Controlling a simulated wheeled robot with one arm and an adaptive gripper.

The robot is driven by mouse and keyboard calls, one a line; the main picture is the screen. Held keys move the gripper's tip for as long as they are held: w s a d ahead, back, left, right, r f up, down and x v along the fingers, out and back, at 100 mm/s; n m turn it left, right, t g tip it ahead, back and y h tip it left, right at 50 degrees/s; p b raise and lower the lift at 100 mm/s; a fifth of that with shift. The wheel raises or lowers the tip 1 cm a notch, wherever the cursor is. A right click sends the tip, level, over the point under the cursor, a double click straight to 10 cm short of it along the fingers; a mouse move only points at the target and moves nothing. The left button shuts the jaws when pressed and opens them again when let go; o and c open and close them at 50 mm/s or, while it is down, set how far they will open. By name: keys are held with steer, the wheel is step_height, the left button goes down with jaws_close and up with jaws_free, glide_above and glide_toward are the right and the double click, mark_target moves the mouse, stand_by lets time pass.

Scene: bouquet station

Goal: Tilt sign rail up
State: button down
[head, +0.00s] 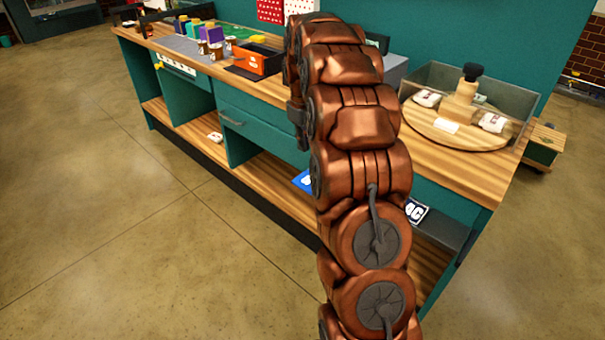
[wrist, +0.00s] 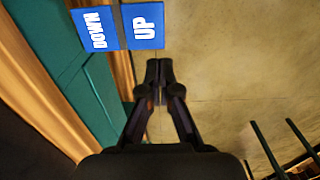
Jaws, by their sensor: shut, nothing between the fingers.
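In the wrist view a blue sign with white lettering shows at the top, in two panels. The "DOWN" panel (wrist: 97,29) is on the left and the "UP" panel (wrist: 143,25) on the right, with a narrow dark strip between them. My gripper (wrist: 159,66) is shut and empty, its fingertips pictured just below the "UP" panel; whether they touch it I cannot tell. In the head view a blue patch (head: 304,181) shows at the bench front beside my arm, mostly hidden. My gripper is hidden behind my arm there.
The teal bench (head: 262,122) has a wooden top and an open lower shelf. On top are an orange box (head: 262,60), several small jars and a clear case (head: 470,88). The floor in front is clear.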

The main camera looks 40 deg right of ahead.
mark_target(303, 186)
step_height(303, 186, down, 14)
steer(key=p, duration=0.4)
stand_by(0.3)
